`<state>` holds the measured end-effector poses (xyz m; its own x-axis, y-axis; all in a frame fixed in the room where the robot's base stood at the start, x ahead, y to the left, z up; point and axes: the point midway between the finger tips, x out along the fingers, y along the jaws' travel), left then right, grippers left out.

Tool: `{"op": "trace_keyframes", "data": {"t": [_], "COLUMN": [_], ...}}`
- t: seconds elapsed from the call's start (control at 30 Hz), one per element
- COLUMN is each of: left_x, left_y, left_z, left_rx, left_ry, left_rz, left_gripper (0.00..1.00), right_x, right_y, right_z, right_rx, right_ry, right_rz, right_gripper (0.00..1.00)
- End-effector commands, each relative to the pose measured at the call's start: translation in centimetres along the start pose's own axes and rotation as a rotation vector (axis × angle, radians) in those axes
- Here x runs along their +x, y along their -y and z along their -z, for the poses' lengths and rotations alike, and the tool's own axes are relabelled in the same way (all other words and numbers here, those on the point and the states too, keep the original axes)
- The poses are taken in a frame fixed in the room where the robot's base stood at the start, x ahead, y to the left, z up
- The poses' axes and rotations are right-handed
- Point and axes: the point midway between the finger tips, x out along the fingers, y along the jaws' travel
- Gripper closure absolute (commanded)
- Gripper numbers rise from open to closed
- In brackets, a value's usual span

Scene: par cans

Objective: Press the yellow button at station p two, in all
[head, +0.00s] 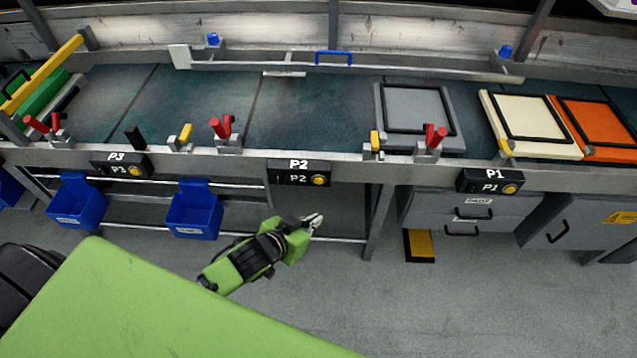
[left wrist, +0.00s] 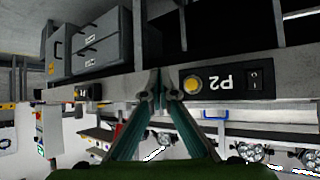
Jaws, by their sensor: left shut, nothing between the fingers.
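The P2 station box (head: 299,178) is a black panel on the front rail of the bench, with a round yellow button (head: 320,180) at its right end. In the left wrist view the P2 box (left wrist: 227,82) appears upside down, with its yellow button (left wrist: 192,84) close to the fingertips. My left gripper (head: 316,219) is shut and empty, below the P2 button and apart from it in the head view. Its closed fingers also show in the left wrist view (left wrist: 160,85). My right gripper is not in view.
Similar boxes P3 (head: 122,167) and P1 (head: 489,182) sit left and right on the same rail. Red clamps (head: 222,128) stand above the rail. Blue bins (head: 194,212) hang below at left. A bench leg (head: 378,222) stands right of P2.

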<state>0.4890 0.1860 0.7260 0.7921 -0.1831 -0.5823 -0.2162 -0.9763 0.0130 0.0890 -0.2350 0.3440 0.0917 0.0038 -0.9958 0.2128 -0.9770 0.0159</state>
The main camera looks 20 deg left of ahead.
Motion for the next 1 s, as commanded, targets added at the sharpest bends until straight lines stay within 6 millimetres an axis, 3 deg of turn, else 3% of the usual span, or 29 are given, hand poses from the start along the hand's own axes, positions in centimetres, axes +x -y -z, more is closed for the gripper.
{"op": "trace_keyframes", "data": {"t": [0.37,0.77,1.0], "left_x": [0.7,4.5,5.8], "left_y": [0.4,3.2,4.2], "left_z": [0.3,2.9,4.2], "left_rx": [0.002,0.004,0.001], "left_ry": [-0.002,-0.001,0.001], "left_rz": [0.001,0.002,0.0], "left_gripper": [1.0,1.0,1.0], "right_x": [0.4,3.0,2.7], "right_y": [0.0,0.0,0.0], "right_z": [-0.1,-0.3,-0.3], "right_rx": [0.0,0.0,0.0], "right_ry": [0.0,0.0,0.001], "right_rz": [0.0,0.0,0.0], "right_gripper": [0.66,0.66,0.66]}}
